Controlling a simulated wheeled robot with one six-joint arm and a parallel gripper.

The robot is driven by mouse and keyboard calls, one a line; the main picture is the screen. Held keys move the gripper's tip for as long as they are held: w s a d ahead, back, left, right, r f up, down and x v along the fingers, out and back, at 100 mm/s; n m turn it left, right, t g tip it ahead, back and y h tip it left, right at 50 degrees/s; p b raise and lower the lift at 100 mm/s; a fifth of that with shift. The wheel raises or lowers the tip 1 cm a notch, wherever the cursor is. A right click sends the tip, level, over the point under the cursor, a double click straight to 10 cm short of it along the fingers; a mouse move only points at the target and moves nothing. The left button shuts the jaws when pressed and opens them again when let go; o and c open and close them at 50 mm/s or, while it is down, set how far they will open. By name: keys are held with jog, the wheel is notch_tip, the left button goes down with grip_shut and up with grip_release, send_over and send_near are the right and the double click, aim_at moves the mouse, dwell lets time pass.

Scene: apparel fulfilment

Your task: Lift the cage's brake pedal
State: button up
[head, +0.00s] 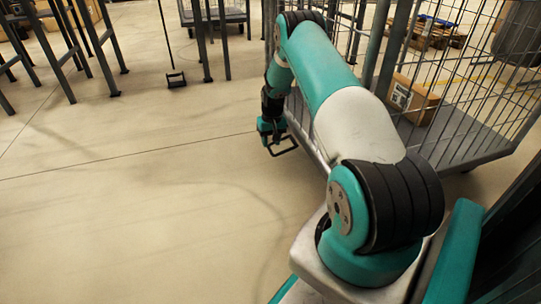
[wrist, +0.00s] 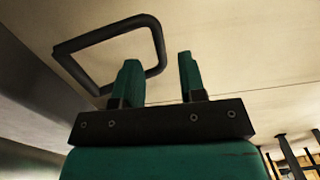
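The brake pedal (head: 287,151) is a dark rectangular loop sticking out low at the cage's near left side. In the wrist view the pedal (wrist: 108,34) is a black bar loop at upper left. Its right end shows beyond the gap between my fingers, and the left finger covers part of its lower bar. My gripper (wrist: 160,80) is open, with two green fingers apart and nothing gripped. In the head view my gripper (head: 268,132) points down beside the pedal; whether they touch cannot be told. The wire cage (head: 455,110) stands right of it, partly hidden by my arm.
A cardboard box (head: 413,99) lies on the cage's grey deck. Dark table legs (head: 80,50) and another wheeled cart (head: 215,16) stand at the back left. A pallet (head: 437,33) is behind the cage. The floor (head: 130,200) at left is clear.

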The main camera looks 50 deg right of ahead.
aim_at(270, 150)
jog(key=shift+a+f+b, duration=0.1)
jog(key=shift+f+b, duration=0.55)
jog(key=shift+f, duration=0.9)
jog(key=shift+c, duration=0.3)
grip_shut()
jog(key=shift+r, duration=0.15)
